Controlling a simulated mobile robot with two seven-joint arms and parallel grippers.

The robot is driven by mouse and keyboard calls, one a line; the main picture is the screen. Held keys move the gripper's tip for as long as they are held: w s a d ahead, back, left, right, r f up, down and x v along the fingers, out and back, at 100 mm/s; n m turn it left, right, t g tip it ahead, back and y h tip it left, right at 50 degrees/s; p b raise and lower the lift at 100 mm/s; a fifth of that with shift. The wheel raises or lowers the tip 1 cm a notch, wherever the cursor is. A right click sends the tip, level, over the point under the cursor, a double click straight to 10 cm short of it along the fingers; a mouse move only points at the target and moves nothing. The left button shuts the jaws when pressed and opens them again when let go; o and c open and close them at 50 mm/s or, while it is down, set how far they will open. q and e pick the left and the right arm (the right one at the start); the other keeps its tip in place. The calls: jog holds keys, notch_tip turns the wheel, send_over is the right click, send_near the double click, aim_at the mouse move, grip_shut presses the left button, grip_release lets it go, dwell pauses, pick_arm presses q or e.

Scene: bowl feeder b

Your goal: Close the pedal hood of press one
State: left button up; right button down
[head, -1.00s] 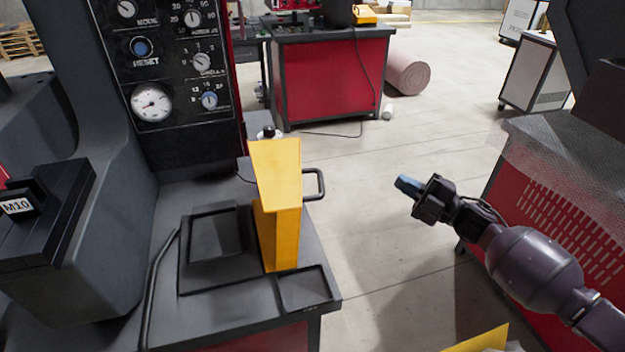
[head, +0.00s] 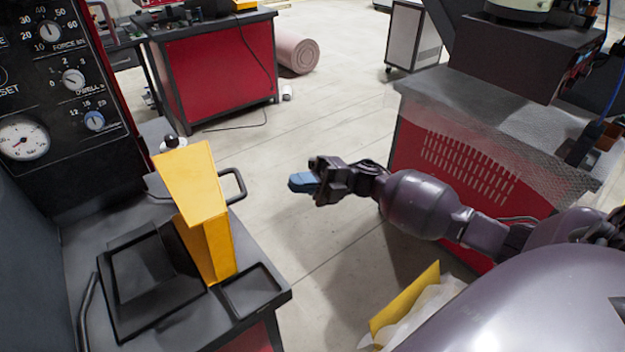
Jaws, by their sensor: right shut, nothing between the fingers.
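The yellow pedal hood (head: 193,185) stands upright on the dark bench (head: 68,240) of the press at the left. I take the yellow piece to be the hood of press one; no press number is readable. A dark square frame with a recessed panel (head: 150,275) lies left of the hood. My right gripper (head: 300,182), with blue fingertips, is shut and empty. It is right of the handle, apart from it, over the floor in the picture. My left gripper is out of view.
The press control panel (head: 70,100) with dials rises at the left. A red cabinet (head: 222,70) and a pink roll (head: 298,55) are behind. A red bench with mesh top (head: 480,105) stands right.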

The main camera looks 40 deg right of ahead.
jog(key=x, duration=0.8)
jog(key=shift+a+p, duration=0.3)
jog(key=shift+p, duration=0.05)
jog(key=shift+w, duration=0.1)
jog(key=shift+r, duration=0.1)
